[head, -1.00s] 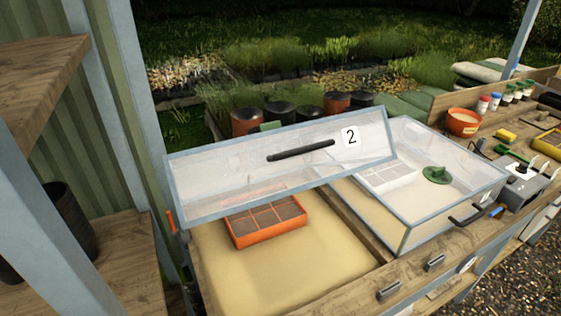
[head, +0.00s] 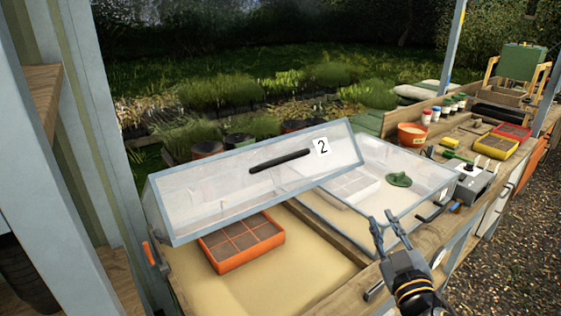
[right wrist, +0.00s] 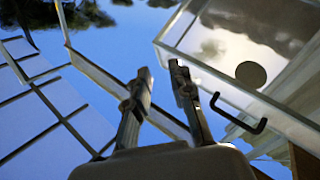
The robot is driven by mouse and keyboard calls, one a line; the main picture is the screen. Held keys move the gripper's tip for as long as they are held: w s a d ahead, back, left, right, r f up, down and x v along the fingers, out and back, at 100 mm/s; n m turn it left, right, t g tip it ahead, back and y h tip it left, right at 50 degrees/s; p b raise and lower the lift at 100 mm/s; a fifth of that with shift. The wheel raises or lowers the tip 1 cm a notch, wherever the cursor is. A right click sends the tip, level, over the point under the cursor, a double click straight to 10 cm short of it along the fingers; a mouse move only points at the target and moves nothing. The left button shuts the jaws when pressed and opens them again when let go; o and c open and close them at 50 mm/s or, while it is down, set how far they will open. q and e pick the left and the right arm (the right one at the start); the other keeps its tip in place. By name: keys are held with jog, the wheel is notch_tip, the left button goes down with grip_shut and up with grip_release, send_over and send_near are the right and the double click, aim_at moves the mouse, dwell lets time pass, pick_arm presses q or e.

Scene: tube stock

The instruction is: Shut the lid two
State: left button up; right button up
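Lid two (head: 215,192) is a clear panel with a grey-blue frame, a black handle (head: 280,160) and a "2" label (head: 322,147). It stands raised and tilted over the left sand-coloured bed (head: 290,265) in the head view. My right gripper (head: 382,218) is in front of the bench, near the front of the neighbouring box and right of lid two, apart from the lid's handle. Its fingers are apart with nothing between them, as the right wrist view (right wrist: 160,70) also shows. My left gripper is not in view.
An orange divided tray (head: 240,243) lies in the left bed. The neighbouring clear box (head: 405,215) is covered and has a black front handle (head: 436,210). A grey device (head: 474,182) stands right of it. A blue-grey post and shelf stand at the left.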

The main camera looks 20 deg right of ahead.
jog(key=w+a+r+n+t+y, duration=0.1)
jog(key=a+r+n+t+y, duration=0.25)
jog(key=r+n+y, duration=0.55)
jog(key=n+g+y, duration=0.7)
jog(key=n+g, duration=0.3)
jog(key=n, duration=0.4)
send_near(289, 160)
jog(key=shift+t, duration=0.25)
jog(key=p+x, duration=0.6)
jog(key=x, duration=0.4)
jog(key=shift+w+a+f, duration=0.1)
jog(key=shift+w+a, duration=0.15)
jog(key=shift+a, duration=0.05)
grip_shut()
